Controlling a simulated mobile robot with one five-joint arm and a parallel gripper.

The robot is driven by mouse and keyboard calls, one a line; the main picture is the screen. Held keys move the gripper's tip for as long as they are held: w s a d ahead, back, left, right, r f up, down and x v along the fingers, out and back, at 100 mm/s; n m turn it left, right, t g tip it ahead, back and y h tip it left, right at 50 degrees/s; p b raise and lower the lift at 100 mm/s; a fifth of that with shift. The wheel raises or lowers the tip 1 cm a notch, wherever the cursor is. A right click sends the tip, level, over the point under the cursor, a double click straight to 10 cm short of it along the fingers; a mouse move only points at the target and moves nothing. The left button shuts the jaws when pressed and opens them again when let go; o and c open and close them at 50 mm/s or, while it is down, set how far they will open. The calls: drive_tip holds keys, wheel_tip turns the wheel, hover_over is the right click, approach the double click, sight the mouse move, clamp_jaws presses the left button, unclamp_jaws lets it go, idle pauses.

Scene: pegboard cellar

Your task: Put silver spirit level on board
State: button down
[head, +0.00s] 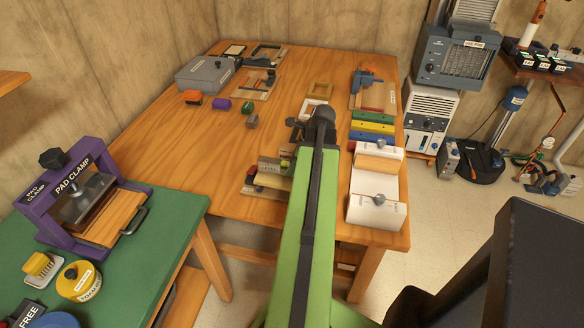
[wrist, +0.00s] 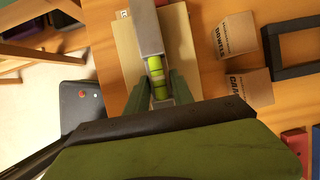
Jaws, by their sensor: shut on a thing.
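The silver spirit level (wrist: 147,32) with its green vial (wrist: 157,68) is between the two green fingers of my gripper (wrist: 159,98) in the wrist view. The fingers are shut on it. A pale beige board (wrist: 126,48) lies below the level in that view; I cannot tell whether they touch. In the head view my green arm reaches over the wooden table and hides much of the gripper. A grey piece with a greenish part, likely the level (head: 273,164), shows just left of the arm, above a pale slab near the table's front edge.
Two cardboard boxes (wrist: 225,36) and a black frame (wrist: 294,50) lie right of the level in the wrist view. A white block with a knob (head: 376,203) stands right of my arm on the wooden table (head: 200,158). Coloured bars (head: 373,125) lie behind it. The table's left middle is clear.

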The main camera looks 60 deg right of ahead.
drive_tip(key=c, duration=1.1)
unclamp_jaws()
drive_tip(key=shift+f, duration=0.1)
drive_tip(key=shift+r+p, duration=0.35)
drive_tip(key=p+v, duration=1.1)
drive_tip(key=v, duration=0.1)
drive_tip(key=shift+s+d, duration=0.1)
